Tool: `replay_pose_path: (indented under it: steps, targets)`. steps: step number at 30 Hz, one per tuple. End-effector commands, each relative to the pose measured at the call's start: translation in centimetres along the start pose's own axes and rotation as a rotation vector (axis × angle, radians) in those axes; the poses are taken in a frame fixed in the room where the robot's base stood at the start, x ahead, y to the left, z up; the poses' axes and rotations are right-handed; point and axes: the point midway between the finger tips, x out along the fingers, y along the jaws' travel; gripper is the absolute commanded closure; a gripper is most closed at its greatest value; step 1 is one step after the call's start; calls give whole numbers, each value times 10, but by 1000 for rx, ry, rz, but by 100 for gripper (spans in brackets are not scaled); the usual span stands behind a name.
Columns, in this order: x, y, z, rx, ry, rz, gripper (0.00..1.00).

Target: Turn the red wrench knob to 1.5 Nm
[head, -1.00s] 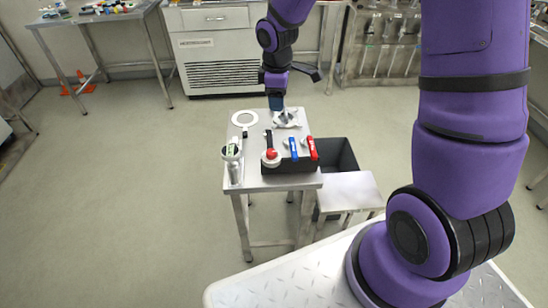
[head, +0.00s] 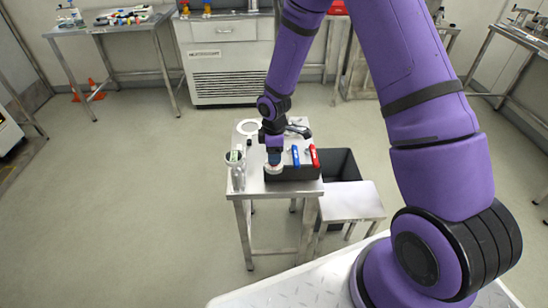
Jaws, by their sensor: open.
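My gripper (head: 274,160) points down over the front left of the small steel table, directly above a pale round base (head: 274,169) at the left end of a black box (head: 300,174). The red knob on that base is hidden behind the gripper. I cannot see whether the fingers touch the knob, nor any setting marks. The jaws are open, though the fingers are too small to make out. A blue-handled tool (head: 295,156) and a red-handled tool (head: 314,157) stand side by side at the box, right of the gripper.
A silver cylinder with a greenish display (head: 236,168) stands close left of the gripper. A white ring (head: 248,127) lies at the table's back left. A dark bin (head: 341,164) and a low steel stand (head: 352,201) are on the right. The floor to the left is clear.

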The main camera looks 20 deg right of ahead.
Motion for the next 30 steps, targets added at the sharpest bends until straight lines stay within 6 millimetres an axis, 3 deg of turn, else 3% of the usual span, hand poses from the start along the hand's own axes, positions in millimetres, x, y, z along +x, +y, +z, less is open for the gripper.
replay_pose_path:
  steps: [6,17,24,30]
  targets:
    - [23,0,0,-1,-1,-1,39]
    - [27,0,0,0,0,1,39]
    - [27,0,0,0,0,1,89]
    - [27,0,0,7,0,1,89]
